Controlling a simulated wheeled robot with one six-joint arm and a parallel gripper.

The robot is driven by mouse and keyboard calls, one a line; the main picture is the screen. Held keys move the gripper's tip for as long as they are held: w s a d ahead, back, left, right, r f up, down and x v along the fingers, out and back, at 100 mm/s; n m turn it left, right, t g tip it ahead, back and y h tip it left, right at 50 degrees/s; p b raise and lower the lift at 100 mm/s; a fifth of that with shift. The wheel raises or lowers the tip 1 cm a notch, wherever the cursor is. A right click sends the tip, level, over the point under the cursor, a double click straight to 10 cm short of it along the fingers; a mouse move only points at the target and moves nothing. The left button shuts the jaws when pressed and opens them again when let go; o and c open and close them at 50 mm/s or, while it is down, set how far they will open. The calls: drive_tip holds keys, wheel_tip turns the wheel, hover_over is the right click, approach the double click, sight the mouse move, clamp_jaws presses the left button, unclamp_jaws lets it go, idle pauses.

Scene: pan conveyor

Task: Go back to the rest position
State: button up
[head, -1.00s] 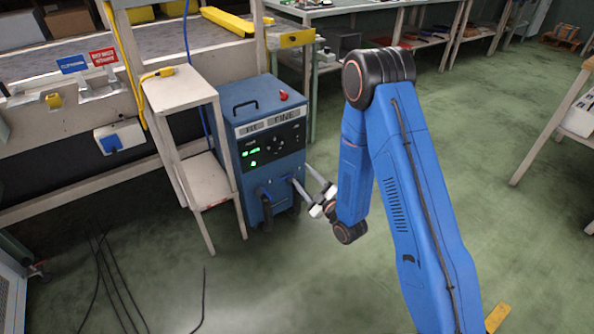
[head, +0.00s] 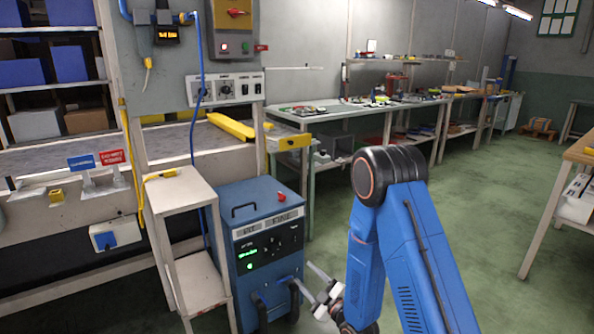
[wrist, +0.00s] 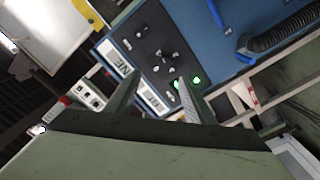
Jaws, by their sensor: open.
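My blue arm is in the right half of the head view, bent at a dark elbow joint. My gripper (head: 302,271) is at its lower end, beside the right side of the blue machine cabinet (head: 262,228). Its two pale fingers point up and left, apart, with nothing visible between them. In the wrist view, the fingers of my gripper (wrist: 155,92) stand apart in front of the cabinet's dark control panel (wrist: 152,52) with its knobs and a green light. I cannot tell whether the fingertips touch the cabinet.
A narrow white stand (head: 183,190) with a yellow connector (head: 161,174) is left of the cabinet. A workbench (head: 330,116) with loose parts runs along the back. Another table (head: 545,215) is at the right edge. Green floor (head: 470,200) is clear between them.

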drive_tip(key=w+d+r+m+g+h, duration=0.15)
drive_tip(key=d+r+m+h, duration=0.3)
drive_tip(key=d+r, duration=0.45)
drive_tip(key=s+d+r+m+g+h, duration=0.3)
drive_tip(key=s+d+r+h, duration=0.1)
drive_tip(key=s+d+r, duration=0.4)
drive_tip(key=s+d+r+m+g, duration=0.2)
drive_tip(key=s, duration=0.9)
drive_tip(key=s+d+r+m+g+h, duration=0.1)
drive_tip(key=s+d+r+m+g, duration=0.1)
drive_tip(key=s, duration=0.9)
drive_tip(key=s+d+r+m+g, duration=0.2)
drive_tip(key=s+d+r+m, duration=0.1)
drive_tip(key=s, duration=0.8)
drive_tip(key=shift+s+d+r+m, duration=0.25)
drive_tip(key=shift+s+d+m, duration=0.05)
drive_tip(key=shift+d+m, duration=0.25)
